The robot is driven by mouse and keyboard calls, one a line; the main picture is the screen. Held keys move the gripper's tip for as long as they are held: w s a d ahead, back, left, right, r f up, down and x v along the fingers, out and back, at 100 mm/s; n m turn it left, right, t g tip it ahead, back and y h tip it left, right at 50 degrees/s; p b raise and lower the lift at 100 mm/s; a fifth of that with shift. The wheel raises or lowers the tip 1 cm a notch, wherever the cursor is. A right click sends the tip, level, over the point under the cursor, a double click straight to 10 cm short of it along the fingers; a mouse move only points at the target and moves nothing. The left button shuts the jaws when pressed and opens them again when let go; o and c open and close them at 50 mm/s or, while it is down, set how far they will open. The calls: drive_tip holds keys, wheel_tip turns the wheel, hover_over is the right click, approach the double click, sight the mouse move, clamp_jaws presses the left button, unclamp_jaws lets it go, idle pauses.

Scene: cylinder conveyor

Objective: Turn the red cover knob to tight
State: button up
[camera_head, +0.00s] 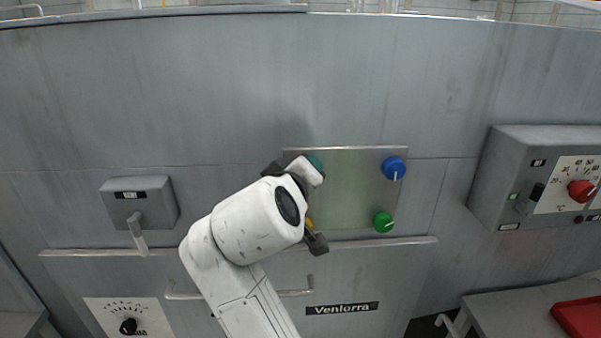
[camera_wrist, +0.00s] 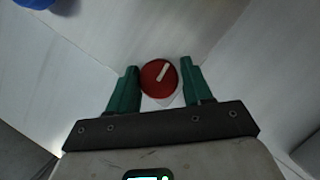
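The red cover knob (camera_wrist: 159,78) shows in the wrist view as a round red disc with a white pointer slanting up to the right. My gripper (camera_wrist: 160,80) has its green fingers on either side of the knob, with little or no gap visible, and appears closed on it. In the head view my gripper (camera_head: 314,170) is at the upper left of a greenish cover panel (camera_head: 345,190) and hides the red knob there. A blue knob (camera_head: 394,168) is at the panel's upper right, and a green knob (camera_head: 383,222) is at its lower right. A yellow knob (camera_head: 309,223) is mostly hidden behind my arm.
A grey box with a lever (camera_head: 140,205) is on the wall at left. A control box (camera_head: 530,180) with a red dial (camera_head: 581,191) juts out at right. A rail (camera_head: 100,252) runs below the panel. A red tray (camera_head: 578,316) sits at the lower right.

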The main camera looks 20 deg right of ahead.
drive_tip(key=o, duration=0.3)
drive_tip(key=shift+r, duration=0.15)
drive_tip(key=b+v, duration=0.1)
drive_tip(key=v, duration=0.9)
drive_tip(key=shift+s+a+r+b, duration=0.1)
drive_tip(key=shift+s+a+b, duration=0.1)
drive_tip(key=shift+s+b, duration=0.15)
drive_tip(key=s+d+f+g+y, duration=0.15)
drive_tip(key=d+f, duration=0.25)
drive_tip(key=f, duration=0.5)
drive_tip(key=s+d+f+g+y, duration=0.1)
drive_tip(key=s+d+f+g, duration=0.15)
drive_tip(key=f, duration=0.65)
drive_tip(key=s+d+f+g+y, duration=0.1)
drive_tip(key=s+d+f, duration=0.25)
drive_tip(key=f, duration=0.55)
drive_tip(key=s+d+f+m+g+y, duration=0.1)
drive_tip(key=s+f+g, duration=0.1)
drive_tip(key=s+f, duration=0.3)
drive_tip(key=s+d+f+m+g+y, duration=0.1)
drive_tip(key=s+f+g+y, duration=0.1)
drive_tip(key=s+f, duration=0.4)
drive_tip(key=s+d+f+m+g+y, duration=0.1)
drive_tip(key=s+d+f+g, duration=0.1)
drive_tip(key=s+f, duration=0.4)
drive_tip(key=shift+s+f+y, duration=0.15)
drive_tip(key=shift+s+y, duration=0.2)
drive_tip(key=shift+s, duration=2.45)
